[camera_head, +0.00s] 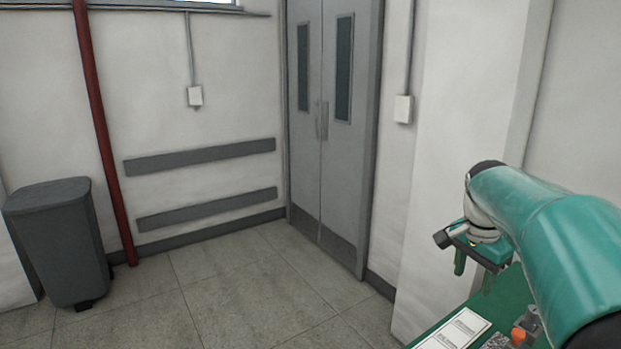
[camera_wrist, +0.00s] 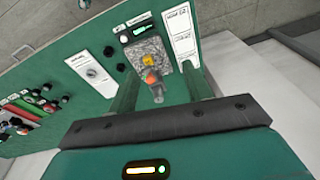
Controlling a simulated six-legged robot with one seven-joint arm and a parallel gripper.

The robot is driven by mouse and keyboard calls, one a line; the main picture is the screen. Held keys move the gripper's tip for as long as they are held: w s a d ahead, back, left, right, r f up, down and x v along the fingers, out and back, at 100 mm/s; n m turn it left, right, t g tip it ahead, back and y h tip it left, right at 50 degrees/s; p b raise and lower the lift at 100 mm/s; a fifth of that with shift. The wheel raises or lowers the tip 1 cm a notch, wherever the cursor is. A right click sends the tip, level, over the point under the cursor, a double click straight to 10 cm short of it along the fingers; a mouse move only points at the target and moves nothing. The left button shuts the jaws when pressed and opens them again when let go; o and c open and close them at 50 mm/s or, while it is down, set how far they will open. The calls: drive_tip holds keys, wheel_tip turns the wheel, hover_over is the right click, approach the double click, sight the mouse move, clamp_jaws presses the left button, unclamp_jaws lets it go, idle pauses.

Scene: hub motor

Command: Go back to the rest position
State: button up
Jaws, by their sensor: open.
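My gripper (camera_head: 472,266) is at the lower right of the head view, just above a green panel (camera_head: 430,334). In the wrist view its two green fingers (camera_wrist: 157,82) are spread apart with nothing held between them. Beyond the gap, an orange-tipped part with a grey body (camera_wrist: 152,78) stands by a grey speckled patch on the green panel (camera_wrist: 92,112). A yellow knob (camera_wrist: 148,60) is next to it. My arm reaches in from the right in the head view and hides part of the panel.
The panel also bears a white label card (camera_wrist: 181,35), a white dial plate (camera_wrist: 90,72) and several coloured connectors (camera_wrist: 38,100). A grey bin (camera_head: 58,240), a red pipe (camera_head: 100,135) and grey double doors (camera_head: 330,120) stand along the walls. The tiled floor between is clear.

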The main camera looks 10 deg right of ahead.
drive_tip(key=s+a+n+t, duration=0.2)
drive_tip(key=s+a+n, duration=0.5)
drive_tip(key=a, duration=0.6)
drive_tip(key=s+a+f+n+t+y, duration=0.1)
drive_tip(key=s+a+f+n+t, duration=0.1)
drive_tip(key=s+a+f+n, duration=0.3)
drive_tip(key=s+a+n, duration=0.2)
drive_tip(key=s+a, duration=0.2)
drive_tip(key=s, duration=0.2)
drive_tip(key=shift+y, duration=0.3)
